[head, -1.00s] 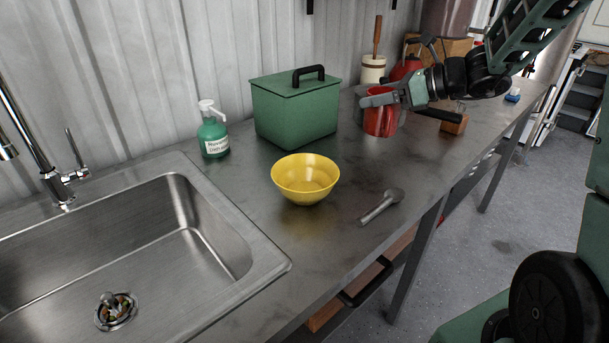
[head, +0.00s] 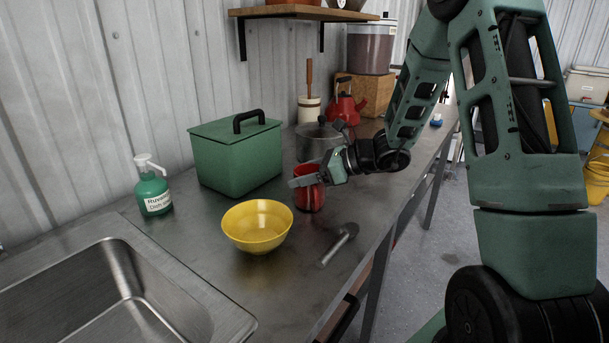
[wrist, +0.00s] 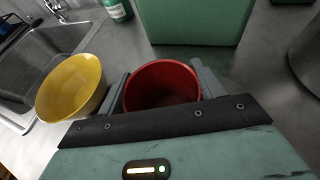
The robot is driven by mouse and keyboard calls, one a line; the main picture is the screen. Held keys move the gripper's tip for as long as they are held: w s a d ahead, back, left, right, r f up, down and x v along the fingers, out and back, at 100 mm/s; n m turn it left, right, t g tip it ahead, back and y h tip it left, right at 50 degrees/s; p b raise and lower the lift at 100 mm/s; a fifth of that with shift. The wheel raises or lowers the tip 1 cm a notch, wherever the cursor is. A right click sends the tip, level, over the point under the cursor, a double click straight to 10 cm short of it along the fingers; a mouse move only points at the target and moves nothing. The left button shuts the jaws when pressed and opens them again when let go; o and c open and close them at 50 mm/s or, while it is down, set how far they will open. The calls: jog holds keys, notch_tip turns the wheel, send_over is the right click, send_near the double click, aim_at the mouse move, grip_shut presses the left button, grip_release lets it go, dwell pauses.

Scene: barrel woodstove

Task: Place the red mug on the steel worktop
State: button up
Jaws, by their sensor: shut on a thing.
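The red mug (head: 311,194) is between the fingers of my gripper (head: 306,180), at or just above the steel worktop (head: 290,265). I cannot tell for sure whether its base touches the surface. The mug looks upright, right of the green box and behind the metal utensil. In the wrist view the mug (wrist: 162,84) shows its open top, with one grey finger of my gripper (wrist: 160,90) on each side. Its lower part is hidden there.
A yellow bowl (head: 257,226) stands left of the mug, and a metal utensil (head: 339,245) lies in front. A green box (head: 237,155), a soap bottle (head: 153,188) and a steel pot (head: 317,140) stand behind. The sink (head: 110,300) is at the lower left.

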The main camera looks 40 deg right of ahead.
jog(key=shift+f, duration=0.15)
jog(key=o, duration=1.2)
jog(key=shift+c, duration=0.2)
